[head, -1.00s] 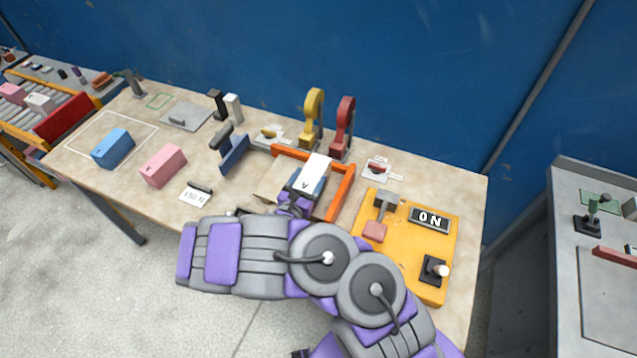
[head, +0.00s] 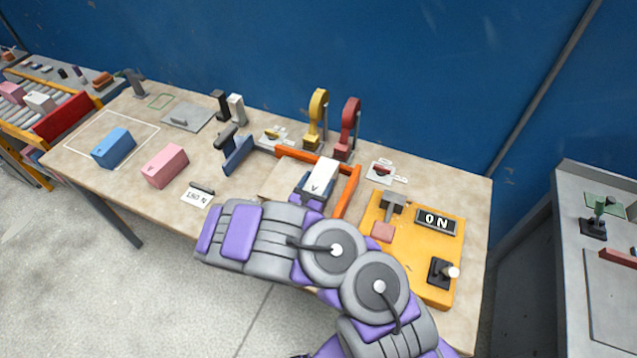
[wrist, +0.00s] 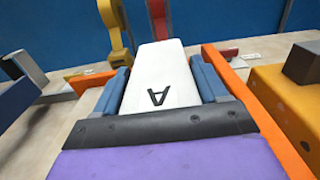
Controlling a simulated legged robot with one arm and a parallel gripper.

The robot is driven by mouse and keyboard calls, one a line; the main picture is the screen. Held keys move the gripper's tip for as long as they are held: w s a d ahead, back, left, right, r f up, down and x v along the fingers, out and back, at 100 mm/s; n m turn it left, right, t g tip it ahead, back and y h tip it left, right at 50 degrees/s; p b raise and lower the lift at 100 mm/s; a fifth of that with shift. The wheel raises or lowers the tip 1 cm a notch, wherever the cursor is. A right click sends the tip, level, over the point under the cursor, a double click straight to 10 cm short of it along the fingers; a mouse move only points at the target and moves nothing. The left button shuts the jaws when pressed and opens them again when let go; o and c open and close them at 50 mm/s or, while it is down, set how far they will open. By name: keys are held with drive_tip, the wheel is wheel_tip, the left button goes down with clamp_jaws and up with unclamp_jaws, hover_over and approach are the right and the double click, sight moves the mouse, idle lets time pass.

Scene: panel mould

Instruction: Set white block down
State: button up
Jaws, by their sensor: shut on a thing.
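The white block (head: 321,175) is marked with a black letter A, which reads clearly in the wrist view (wrist: 160,75). My gripper (head: 314,188) is shut on it, with a blue finger (wrist: 113,92) on one side and another blue finger (wrist: 209,80) on the other. The block is over the area inside the orange frame (head: 347,190) on the table. The wrist view shows the frame's bar close on the right of my gripper. I cannot tell whether the block's underside touches the surface; my gripper and arm hide it.
A yellow clamp-like piece (head: 317,118) and a red one (head: 347,128) stand behind the frame. A yellow panel (head: 410,250) with an ON display (head: 436,221) is at right. A blue block (head: 114,148) and a pink block (head: 165,165) stand at left. Bare table (head: 100,185) lies front left.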

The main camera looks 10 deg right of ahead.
drive_tip(key=shift+a, duration=0.15)
drive_tip(key=o, duration=1.6)
drive_tip(key=shift+d, duration=0.85)
drive_tip(key=shift+c, duration=0.2)
drive_tip(key=shift+a, duration=0.2)
drive_tip(key=p+v, duration=0.3)
drive_tip(key=v, duration=0.9)
drive_tip(key=s+d+r+m+g+h, duration=0.2)
drive_tip(key=d+r+m+g+h, duration=0.45)
drive_tip(key=d+r+m, duration=0.6)
drive_tip(key=s+d+r+m+g+y, duration=0.1)
drive_tip(key=s+d+r+m+g, duration=0.6)
drive_tip(key=s+r+g, duration=0.3)
drive_tip(key=s+a+r+m+g+y, duration=0.1)
drive_tip(key=s+r+m+g+y, duration=0.15)
drive_tip(key=s+m+y, duration=0.8)
drive_tip(key=s+a+r+n+t+y, duration=0.1)
drive_tip(key=s+a+y, duration=0.4)
drive_tip(key=s+a, duration=0.5)
drive_tip(key=shift+a+r+t+y, duration=0.3)
drive_tip(key=shift+a+r+t, duration=0.15)
drive_tip(key=shift+a+t, duration=0.4)
